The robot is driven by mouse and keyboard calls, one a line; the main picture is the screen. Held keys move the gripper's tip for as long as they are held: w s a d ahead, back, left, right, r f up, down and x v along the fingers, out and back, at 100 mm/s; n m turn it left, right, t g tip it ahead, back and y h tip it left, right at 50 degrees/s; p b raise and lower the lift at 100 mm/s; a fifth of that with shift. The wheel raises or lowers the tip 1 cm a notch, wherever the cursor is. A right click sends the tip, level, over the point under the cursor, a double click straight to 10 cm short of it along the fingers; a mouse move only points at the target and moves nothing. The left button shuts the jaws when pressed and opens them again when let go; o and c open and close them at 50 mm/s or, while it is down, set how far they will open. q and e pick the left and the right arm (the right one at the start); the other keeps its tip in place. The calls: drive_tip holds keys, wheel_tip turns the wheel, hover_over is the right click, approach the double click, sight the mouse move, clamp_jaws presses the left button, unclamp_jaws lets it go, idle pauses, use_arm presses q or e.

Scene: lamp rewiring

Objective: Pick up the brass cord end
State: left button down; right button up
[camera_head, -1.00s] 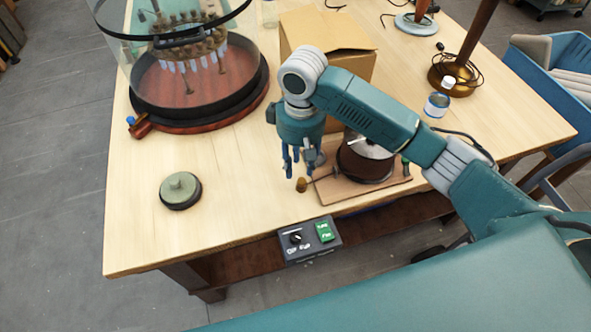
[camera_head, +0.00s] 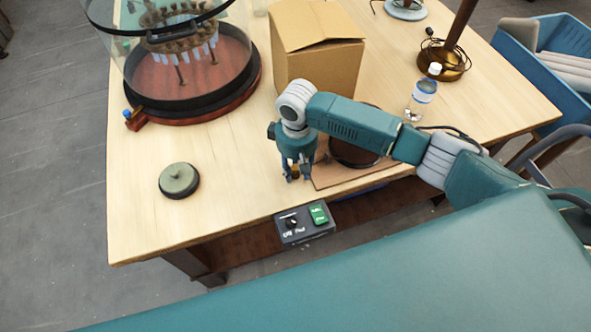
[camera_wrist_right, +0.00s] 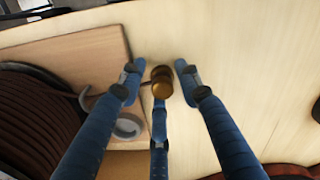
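The brass cord end (camera_wrist_right: 161,82) is a small golden-brown cylinder at the table's front edge area, just left of the wooden board (camera_wrist_right: 105,45). In the right wrist view it lies between the blue fingers of my right gripper (camera_head: 297,177), with gaps to the left and right fingers. The third finger is close below it; whether it touches, I cannot tell. The gripper is open and points down at the table. In the head view the fingers largely hide the cord end. A dark cord coil (camera_wrist_right: 35,115) sits on the board. My left gripper is not in view.
A cardboard box (camera_head: 320,60) stands behind my right arm. A round green-topped piece (camera_head: 179,180) lies to the left. A switch box (camera_head: 303,224) is at the front edge. A glass-domed stand (camera_head: 190,80) is at back left. The bare table (camera_head: 225,150) between is clear.

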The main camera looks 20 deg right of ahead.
drive_tip(key=shift+w+f, duration=0.1)
drive_tip(key=shift+c, duration=1.1)
clamp_jaws()
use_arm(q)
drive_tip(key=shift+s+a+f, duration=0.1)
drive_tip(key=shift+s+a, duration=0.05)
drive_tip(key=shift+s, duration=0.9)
